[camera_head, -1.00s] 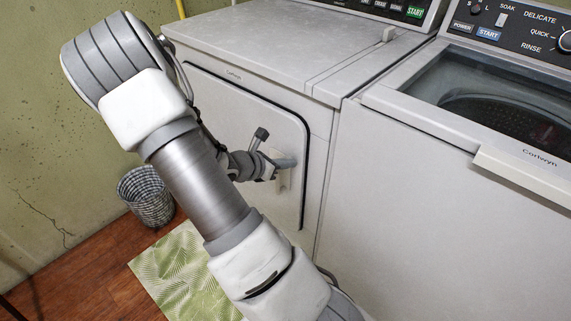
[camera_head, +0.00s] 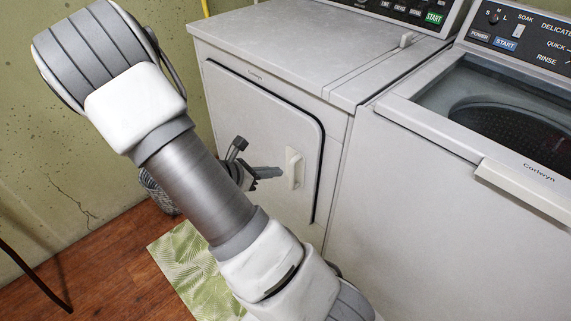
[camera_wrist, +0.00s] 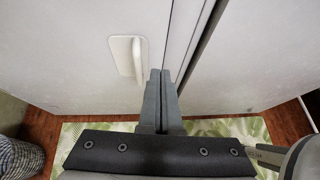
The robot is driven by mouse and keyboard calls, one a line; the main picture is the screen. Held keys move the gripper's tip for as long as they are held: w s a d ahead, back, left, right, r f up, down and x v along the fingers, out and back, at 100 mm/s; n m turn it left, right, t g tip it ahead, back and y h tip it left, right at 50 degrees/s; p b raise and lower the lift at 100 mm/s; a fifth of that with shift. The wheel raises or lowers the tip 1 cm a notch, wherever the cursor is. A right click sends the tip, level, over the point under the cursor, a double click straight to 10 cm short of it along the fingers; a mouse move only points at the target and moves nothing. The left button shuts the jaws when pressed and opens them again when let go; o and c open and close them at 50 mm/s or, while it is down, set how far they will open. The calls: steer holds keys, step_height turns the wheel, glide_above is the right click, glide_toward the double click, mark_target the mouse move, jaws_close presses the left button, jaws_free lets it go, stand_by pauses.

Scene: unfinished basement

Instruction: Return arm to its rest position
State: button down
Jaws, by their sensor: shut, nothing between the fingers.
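My gripper (camera_head: 268,172) is in front of the dryer door in the head view, just left of the white door handle (camera_head: 294,168). In the wrist view my gripper (camera_wrist: 161,74) points at the dryer front, its fingers together with nothing between them. The door handle (camera_wrist: 126,58) is left of the fingertips there, and a gap shows between them in the head view. My arm crosses the head view diagonally and hides part of the floor and the dryer's lower left.
The dryer (camera_head: 270,60) has its door (camera_head: 245,100) closed. A washer (camera_head: 400,190) with a see-through lid stands to its right. A woven basket (camera_head: 158,190) is partly hidden behind my arm. A green leaf-patterned mat (camera_head: 185,262) lies on the wood floor (camera_head: 110,275).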

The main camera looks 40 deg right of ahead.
steer(key=shift+s+a+r, duration=0.1)
steer(key=shift+a+r, duration=0.2)
steer(key=shift+a, duration=0.3)
steer(key=s+a+r+m+t+y, duration=0.3)
steer(key=s+a+r+m+y, duration=0.35)
steer(key=a+r+m, duration=0.45)
steer(key=s+a+r+m+t+y, duration=0.3)
steer(key=s+a+r+m+y, duration=0.4)
steer(key=r, duration=0.6)
step_height(320, 180, up, 19)
steer(key=a+h+p, duration=0.1)
steer(key=p, duration=1.9)
steer(key=shift+w, duration=0.3)
steer(key=shift+h, duration=0.25)
